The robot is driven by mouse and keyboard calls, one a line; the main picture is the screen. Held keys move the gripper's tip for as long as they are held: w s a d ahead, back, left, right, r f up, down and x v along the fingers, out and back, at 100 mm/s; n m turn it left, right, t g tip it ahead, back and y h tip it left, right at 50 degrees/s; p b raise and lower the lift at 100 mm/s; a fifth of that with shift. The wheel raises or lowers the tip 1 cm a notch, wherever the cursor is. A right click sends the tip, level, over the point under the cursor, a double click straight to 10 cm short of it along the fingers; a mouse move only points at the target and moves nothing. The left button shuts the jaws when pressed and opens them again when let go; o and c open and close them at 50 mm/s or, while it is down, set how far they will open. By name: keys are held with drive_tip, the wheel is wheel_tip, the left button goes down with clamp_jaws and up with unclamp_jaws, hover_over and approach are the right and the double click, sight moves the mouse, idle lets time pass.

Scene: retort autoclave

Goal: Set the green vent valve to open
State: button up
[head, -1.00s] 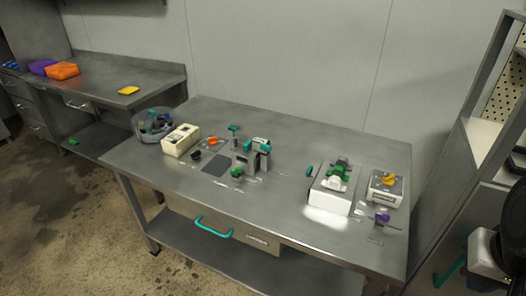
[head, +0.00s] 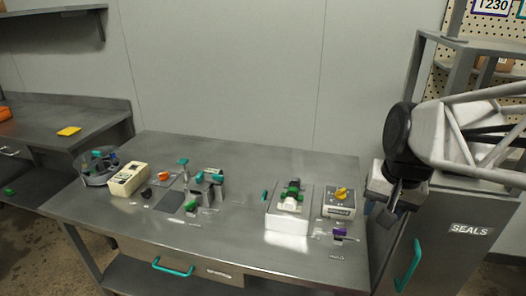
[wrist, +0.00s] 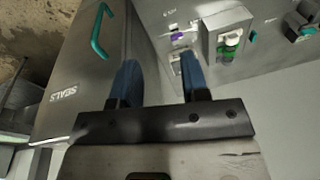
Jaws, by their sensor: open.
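A green valve-like fitting (head: 292,190) sits on a white box (head: 287,223) right of the table's middle. It also shows in the wrist view (wrist: 232,40), at the upper right beyond my fingers. Another green knob (head: 190,206) is on the table's left half, near the metal bracket. I cannot read labels that tell which one is the vent valve, nor its setting. My gripper (head: 379,213) is open and empty, off the table's right end in front of the grey cabinet. Its blue fingers (wrist: 160,78) stand apart in the wrist view, touching no fitting.
A box with a yellow knob (head: 341,194) and a purple handle (head: 339,232) lie between the green fitting and my gripper. The cabinet marked SEALS (head: 460,240) stands at the right. A beige box (head: 128,180) and a round container (head: 98,168) are at the left.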

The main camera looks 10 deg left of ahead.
drive_tip(key=w+a+f+m+g+y, duration=0.1)
drive_tip(key=w+a, duration=1.1)
drive_tip(key=m+g, duration=0.4)
approach(189, 203)
drive_tip(key=f, duration=0.1)
drive_tip(key=shift+s+f+y, duration=0.1)
drive_tip(key=shift+f+y, duration=0.2)
drive_tip(key=shift+f, duration=0.1)
drive_tip(key=shift+f, duration=0.1)
drive_tip(key=shift+x, duration=3.8)
drive_tip(key=shift+s, duration=0.15)
clamp_jaws()
